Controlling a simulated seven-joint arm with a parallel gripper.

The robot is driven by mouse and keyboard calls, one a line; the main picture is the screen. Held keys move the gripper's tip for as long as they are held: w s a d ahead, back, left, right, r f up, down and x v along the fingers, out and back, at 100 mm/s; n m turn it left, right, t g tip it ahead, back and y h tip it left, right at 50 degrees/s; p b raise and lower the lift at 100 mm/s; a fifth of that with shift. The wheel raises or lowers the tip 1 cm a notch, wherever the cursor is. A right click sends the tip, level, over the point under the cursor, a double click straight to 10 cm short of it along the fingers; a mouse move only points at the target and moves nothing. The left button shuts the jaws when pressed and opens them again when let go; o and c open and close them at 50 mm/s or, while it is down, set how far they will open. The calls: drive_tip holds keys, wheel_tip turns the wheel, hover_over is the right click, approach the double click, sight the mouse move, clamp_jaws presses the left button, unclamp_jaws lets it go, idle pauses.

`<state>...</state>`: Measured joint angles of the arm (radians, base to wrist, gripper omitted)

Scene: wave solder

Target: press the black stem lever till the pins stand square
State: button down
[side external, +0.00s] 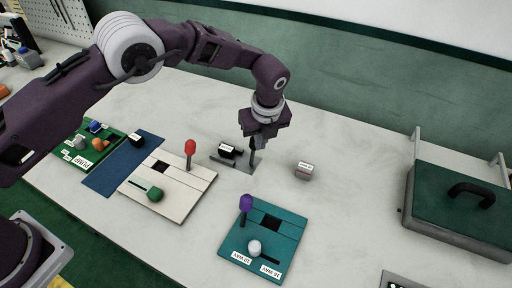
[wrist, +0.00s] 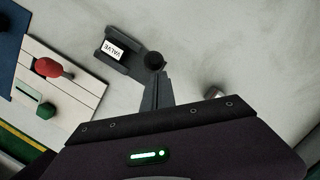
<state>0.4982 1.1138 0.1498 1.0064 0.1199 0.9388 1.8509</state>
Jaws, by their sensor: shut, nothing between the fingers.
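A small grey fixture (side external: 240,163) stands on the table below my gripper, carrying a black block with a white label. In the wrist view its plate (wrist: 128,64) shows and the label reads VALVE. A round black knob (wrist: 154,60), which looks like the top of the black stem lever, stands at the plate's right end. My gripper (wrist: 156,76) is shut and empty, its fingertips right beside the knob; I cannot tell whether they touch it. In the side view my gripper (side external: 251,148) points down over the fixture and partly hides the lever. I cannot make out any pins.
A white board (side external: 170,205) with a red-knobbed lever (side external: 190,150) and a green knob lies to the left. A teal board (side external: 262,222) with a purple-knobbed lever lies in front.

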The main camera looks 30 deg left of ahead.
drive_tip(key=shift+w+a, duration=0.2)
drive_tip(key=shift+w, duration=0.35)
drive_tip(key=shift+a, duration=0.1)
drive_tip(key=shift+s+f, duration=0.25)
drive_tip(key=shift+s, duration=0.7)
drive_tip(key=d+r, duration=0.5)
drive_tip(key=r, duration=0.6)
drive_tip(key=shift+s, duration=0.25)
